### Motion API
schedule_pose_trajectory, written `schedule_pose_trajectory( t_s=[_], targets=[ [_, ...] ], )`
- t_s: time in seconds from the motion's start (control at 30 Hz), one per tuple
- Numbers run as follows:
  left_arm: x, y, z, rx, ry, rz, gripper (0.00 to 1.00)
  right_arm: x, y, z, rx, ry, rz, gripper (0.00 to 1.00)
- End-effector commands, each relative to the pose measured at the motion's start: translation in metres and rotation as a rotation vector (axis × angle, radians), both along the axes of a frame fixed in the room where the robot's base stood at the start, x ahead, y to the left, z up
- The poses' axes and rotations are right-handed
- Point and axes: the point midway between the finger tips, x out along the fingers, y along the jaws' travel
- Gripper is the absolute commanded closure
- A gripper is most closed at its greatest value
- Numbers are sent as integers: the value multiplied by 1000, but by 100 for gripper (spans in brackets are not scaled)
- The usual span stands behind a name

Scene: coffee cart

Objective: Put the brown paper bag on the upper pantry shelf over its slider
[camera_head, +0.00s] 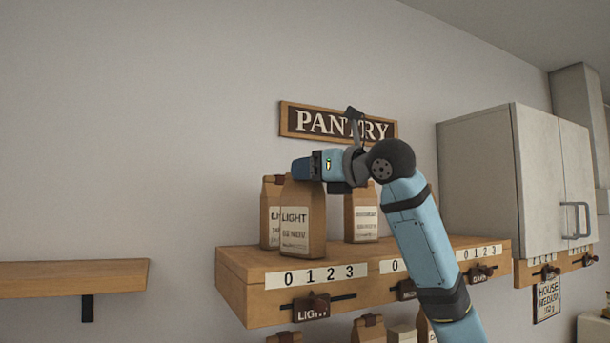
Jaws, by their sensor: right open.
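The front brown paper bag (303,222), labelled LIGHT, stands upright on the upper pantry shelf (243,275), above the LIGHT slider (311,305). My right gripper (303,168) is open and reaches in from the right at the top of this bag. It overlaps the bag's top edge in the picture; I cannot tell whether the fingers are around it or touching. A second bag (269,225) stands behind it to the left, partly hidden. A third bag (364,222) stands to the right, its top hidden by my arm. My left gripper is not in view.
A PANTRY sign (300,120) hangs on the wall behind my arm. More bags (369,330) show below the shelf. A grey wall cabinet (475,170) is at the right. An empty wooden shelf (70,275) is at the left, with bare wall above it.

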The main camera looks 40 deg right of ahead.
Motion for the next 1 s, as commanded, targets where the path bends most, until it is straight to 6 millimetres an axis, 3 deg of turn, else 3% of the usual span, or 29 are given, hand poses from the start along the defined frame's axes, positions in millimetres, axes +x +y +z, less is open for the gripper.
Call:
schedule_pose_trajectory(
  t_s=[0.3, 0.5, 1.0],
  targets=[
    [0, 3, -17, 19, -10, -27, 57, -69, -7, -2, -3, -3, -5, 49],
    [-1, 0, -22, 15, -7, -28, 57, -96, -9, -1, -1, -1, -3, 49],
    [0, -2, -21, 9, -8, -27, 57, -103, -9, 0, 0, 0, -1, 49]
  ],
)
